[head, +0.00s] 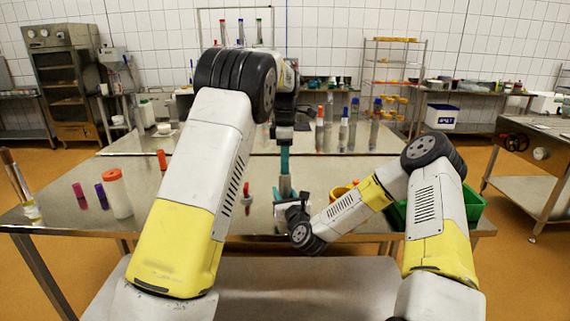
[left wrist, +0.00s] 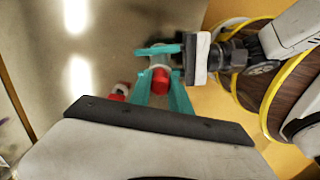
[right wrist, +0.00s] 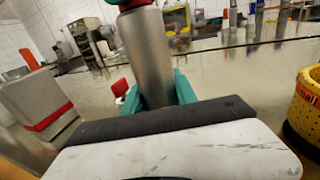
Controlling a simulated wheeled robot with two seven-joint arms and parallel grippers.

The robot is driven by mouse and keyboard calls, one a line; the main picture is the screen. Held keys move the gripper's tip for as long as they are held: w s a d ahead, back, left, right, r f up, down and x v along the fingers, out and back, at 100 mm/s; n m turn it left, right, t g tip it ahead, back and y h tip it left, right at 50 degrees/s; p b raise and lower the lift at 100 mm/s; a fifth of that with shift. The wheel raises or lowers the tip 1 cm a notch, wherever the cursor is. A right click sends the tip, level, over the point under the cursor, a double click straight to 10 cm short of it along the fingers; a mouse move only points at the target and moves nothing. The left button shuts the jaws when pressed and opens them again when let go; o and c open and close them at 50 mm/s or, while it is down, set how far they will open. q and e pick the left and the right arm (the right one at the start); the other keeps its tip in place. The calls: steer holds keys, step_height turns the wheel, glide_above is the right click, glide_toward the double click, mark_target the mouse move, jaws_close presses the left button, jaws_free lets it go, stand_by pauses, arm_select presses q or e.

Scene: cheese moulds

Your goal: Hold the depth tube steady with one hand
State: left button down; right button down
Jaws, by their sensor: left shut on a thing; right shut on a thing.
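The depth tube, a grey metal cylinder (right wrist: 148,60), stands upright in the right wrist view. In the head view a short part of it (head: 284,186) shows below my left gripper. My right gripper (right wrist: 157,92) has its teal fingers shut on the tube's sides, low on the body. My left gripper (head: 284,160) comes from above, pointing down. In the left wrist view its teal fingers (left wrist: 161,92) are shut on a red piece (left wrist: 160,82) at the tube's top. The fingers partly hide that piece. The tube's foot is hidden.
A small red-topped thing (head: 247,190) stands just left of the tube. A yellow tub (right wrist: 303,110) and a green crate (head: 472,203) stand to the right. A white bottle with an orange cap (head: 116,196) stands at the left.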

arm_select(q)
step_height(320, 180, up, 7)
steer(key=shift+r, duration=0.1)
stand_by(0.5)
steer(key=c, duration=1.2)
jaws_free()
steer(key=shift+r, duration=3.7)
